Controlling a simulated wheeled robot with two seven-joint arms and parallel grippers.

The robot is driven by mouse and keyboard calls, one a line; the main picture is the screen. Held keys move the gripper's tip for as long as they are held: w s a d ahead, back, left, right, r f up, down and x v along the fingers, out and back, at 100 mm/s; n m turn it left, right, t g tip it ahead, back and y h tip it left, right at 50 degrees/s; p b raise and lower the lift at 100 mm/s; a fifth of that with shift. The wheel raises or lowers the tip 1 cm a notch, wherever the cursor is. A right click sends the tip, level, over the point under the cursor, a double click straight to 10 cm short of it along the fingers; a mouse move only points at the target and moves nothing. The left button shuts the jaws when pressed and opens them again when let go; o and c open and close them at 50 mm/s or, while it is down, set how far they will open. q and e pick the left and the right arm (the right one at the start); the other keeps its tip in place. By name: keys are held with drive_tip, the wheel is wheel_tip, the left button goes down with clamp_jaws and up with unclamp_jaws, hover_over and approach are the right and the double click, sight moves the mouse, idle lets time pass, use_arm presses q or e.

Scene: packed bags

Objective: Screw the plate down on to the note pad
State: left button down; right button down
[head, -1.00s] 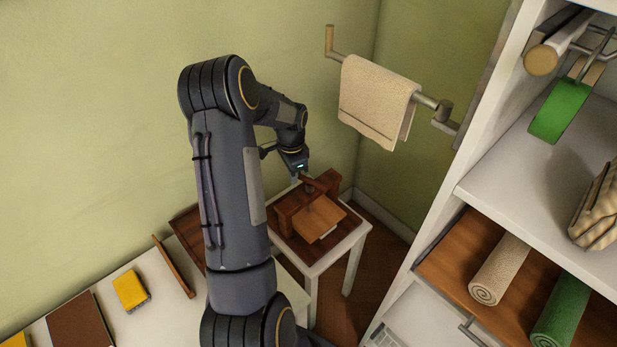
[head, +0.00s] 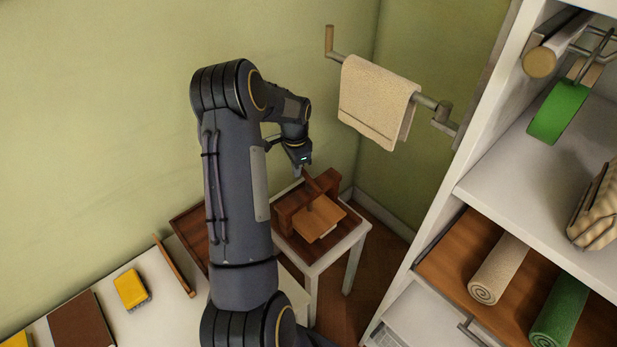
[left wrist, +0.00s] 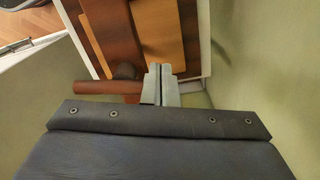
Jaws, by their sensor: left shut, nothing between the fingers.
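The wooden press (head: 288,207) stands on a small white table. Its lighter wooden plate (head: 320,222) is low in the frame, and a pale edge of the note pad (head: 328,233) shows under it. A dark red-brown handle bar (head: 313,184) crosses the top of the screw. My left gripper (head: 303,168) is shut and empty at the bar's far end. In the left wrist view its fingertips (left wrist: 160,80) lie beside or against the bar (left wrist: 105,87); I cannot tell whether they touch. My right gripper is not in view.
A towel (head: 375,103) hangs on a wall rail behind the press. A white shelf unit (head: 510,150) stands at the right. A white bench at lower left holds a yellow block (head: 130,288) and a brown board (head: 80,322). My left arm hides part of it.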

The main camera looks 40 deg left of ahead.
use_arm(q)
drive_tip(key=shift+w+d, duration=0.1)
drive_tip(key=shift+w, duration=1)
drive_tip(key=shift+w+d, duration=0.1)
drive_tip(key=shift+w, duration=0.05)
drive_tip(key=shift+s, duration=0.6)
drive_tip(key=shift+r+p, duration=2.3)
drive_tip(key=shift+r, duration=1.25)
drive_tip(key=shift+r, duration=0.45)
wheel_tip(320, 180, up, 7)
drive_tip(key=b, duration=0.1)
